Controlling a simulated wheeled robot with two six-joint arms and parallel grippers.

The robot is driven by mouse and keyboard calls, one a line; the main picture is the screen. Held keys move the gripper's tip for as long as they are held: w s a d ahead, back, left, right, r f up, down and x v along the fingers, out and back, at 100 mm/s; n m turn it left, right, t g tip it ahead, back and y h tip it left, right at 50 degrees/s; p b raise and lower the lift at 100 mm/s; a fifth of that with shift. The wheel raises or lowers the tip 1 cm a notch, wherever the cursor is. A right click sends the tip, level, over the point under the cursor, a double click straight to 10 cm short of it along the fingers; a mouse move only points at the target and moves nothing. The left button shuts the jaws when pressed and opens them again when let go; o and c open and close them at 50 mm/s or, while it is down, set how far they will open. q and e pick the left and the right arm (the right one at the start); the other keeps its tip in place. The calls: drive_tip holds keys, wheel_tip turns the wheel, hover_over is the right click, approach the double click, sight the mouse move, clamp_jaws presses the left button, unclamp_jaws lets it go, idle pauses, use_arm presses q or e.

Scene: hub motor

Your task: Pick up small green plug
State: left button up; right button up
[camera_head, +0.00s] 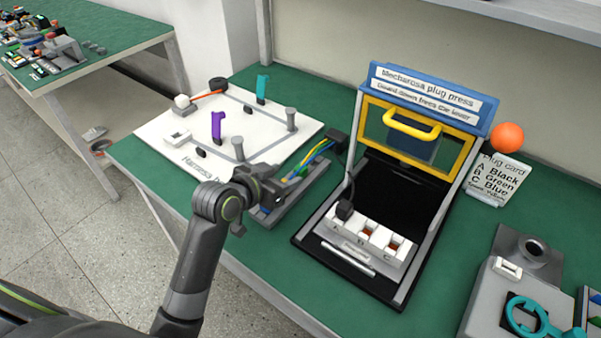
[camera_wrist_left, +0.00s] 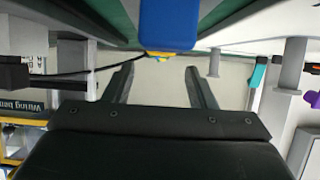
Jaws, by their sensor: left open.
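I cannot make out a small green plug in either view. My left gripper (camera_head: 272,190) hangs over a shallow grey tray (camera_head: 303,190) holding yellow, green and blue wires (camera_head: 308,163). The gripper and arm hide part of this tray. In the left wrist view, the gripper's two fingers (camera_wrist_left: 160,84) are apart with nothing visible held between them. A black plug (camera_head: 345,210) sits at slot A of the white socket block (camera_head: 366,238) in the plug press. Slots B and C show no plug. My right gripper is not in view.
The plug press (camera_head: 420,88) stands open with a yellow-handled guard. A white harness board (camera_head: 213,133) with purple and teal (camera_head: 262,88) clips and grey posts lies left. A plug card (camera_head: 497,180) and a grey fixture (camera_head: 490,295) with a teal ring tool stand right.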

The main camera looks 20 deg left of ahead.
sight(297, 171)
use_arm(q)
drive_tip(key=shift+x, duration=2.55)
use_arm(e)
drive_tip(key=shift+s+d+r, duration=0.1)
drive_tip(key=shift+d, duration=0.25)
use_arm(q)
drive_tip(key=c, duration=1.1)
drive_tip(key=shift+o, duration=0.2)
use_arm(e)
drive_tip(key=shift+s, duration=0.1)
use_arm(q)
drive_tip(key=shift+r, duration=0.1)
